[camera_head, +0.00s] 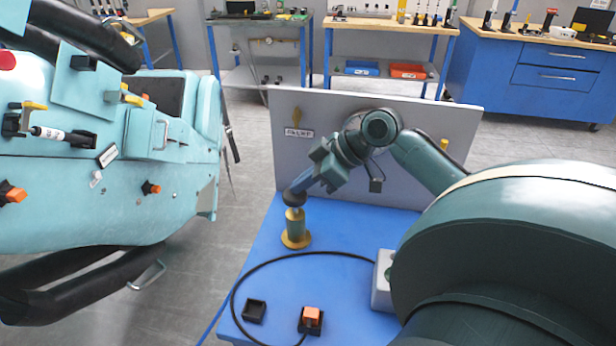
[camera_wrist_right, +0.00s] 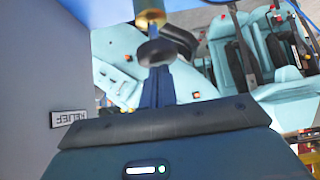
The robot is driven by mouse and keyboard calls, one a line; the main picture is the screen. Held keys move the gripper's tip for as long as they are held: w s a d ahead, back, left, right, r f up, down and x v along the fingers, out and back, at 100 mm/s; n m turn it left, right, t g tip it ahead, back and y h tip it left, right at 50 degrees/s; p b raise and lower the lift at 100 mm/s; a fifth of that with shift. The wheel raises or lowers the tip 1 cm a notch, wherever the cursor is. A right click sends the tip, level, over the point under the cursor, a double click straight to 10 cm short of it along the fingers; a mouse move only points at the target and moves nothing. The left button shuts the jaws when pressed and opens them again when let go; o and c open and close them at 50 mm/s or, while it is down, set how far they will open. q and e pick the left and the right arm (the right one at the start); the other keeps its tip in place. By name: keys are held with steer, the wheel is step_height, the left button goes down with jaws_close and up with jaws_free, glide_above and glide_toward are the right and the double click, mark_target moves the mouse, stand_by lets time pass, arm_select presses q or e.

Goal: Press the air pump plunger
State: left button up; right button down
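The air pump (camera_head: 296,238) stands upright on the blue bench top, with a brass-coloured round base and a short cylinder. Its black plunger knob (camera_head: 293,199) is at the top; the knob also shows in the right wrist view (camera_wrist_right: 156,51), below the brass-coloured cylinder (camera_wrist_right: 150,14). My right gripper (camera_head: 297,189) comes down at a slant from the right, its blue fingers close together and their tips at the knob. In the right wrist view the fingers (camera_wrist_right: 158,85) look shut, with nothing visible between them. Whether the tips press on the knob is hard to tell. My left gripper is out of view.
A grey panel (camera_head: 340,150) with a "RELIEF" label stands behind the pump. A black cable (camera_head: 290,256) loops across the blue bench (camera_head: 345,285) to a grey box (camera_head: 382,282). An orange button (camera_head: 311,315) and black tray (camera_head: 254,311) lie in front. A turquoise coaster car (camera_head: 110,170) is left.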

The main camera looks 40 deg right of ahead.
arm_select(q)
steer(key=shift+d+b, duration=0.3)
steer(key=shift+b, duration=0.55)
arm_select(e)
steer(key=v, duration=1.1)
steer(key=shift+w+a+r, duration=0.15)
steer(key=shift+w+r, duration=0.15)
steer(key=shift+r, duration=0.05)
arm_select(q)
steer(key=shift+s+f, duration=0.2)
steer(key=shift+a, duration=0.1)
